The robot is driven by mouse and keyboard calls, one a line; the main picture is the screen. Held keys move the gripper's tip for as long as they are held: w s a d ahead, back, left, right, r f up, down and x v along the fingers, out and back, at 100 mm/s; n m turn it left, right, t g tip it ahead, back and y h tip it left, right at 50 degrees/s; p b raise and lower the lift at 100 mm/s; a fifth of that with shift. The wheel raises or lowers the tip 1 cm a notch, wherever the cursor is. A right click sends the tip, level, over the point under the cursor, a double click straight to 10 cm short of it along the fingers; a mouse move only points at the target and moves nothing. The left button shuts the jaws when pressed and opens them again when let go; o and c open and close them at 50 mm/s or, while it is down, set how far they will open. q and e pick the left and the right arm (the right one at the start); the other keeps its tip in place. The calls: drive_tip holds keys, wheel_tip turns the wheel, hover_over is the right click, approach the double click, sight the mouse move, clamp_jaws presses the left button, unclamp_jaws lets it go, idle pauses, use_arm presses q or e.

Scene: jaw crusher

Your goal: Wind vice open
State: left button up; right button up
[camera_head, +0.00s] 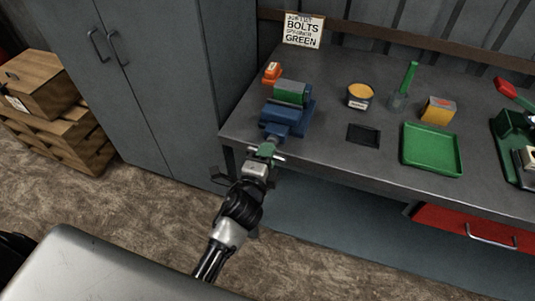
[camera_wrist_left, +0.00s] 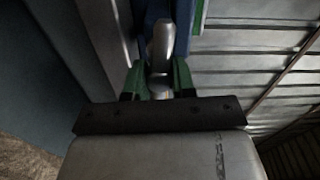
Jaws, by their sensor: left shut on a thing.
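The blue vice (camera_head: 287,112) stands at the near left corner of the grey workbench, with a green part between or on its jaws. Its handle bar (camera_head: 279,157) and screw end are at the front, past the bench edge. My left gripper (camera_head: 265,151), with green fingers, is at the vice's front end and shut on the handle. In the left wrist view the gripper's green fingers (camera_wrist_left: 160,80) stand on either side of a grey metal rod, the vice handle (camera_wrist_left: 161,45). How far apart the vice jaws are is hard to tell. My right gripper is not in view.
A grey cabinet (camera_head: 160,80) stands left.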

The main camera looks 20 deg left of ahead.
use_arm(q)
drive_tip(key=shift+o, duration=0.2)
drive_tip(key=shift+f+n, duration=0.2)
drive_tip(key=shift+n, duration=0.9)
drive_tip(key=shift+o, duration=0.2)
drive_tip(key=o, duration=1)
drive_tip(key=shift+r, duration=0.1)
drive_tip(key=s+b, duration=0.1)
drive_tip(key=s, duration=1)
drive_tip(key=shift+a+b, duration=0.2)
drive_tip(key=shift+b, duration=0.1)
drive_tip(key=shift+w, duration=0.1)
drive_tip(key=shift+c, duration=0.2)
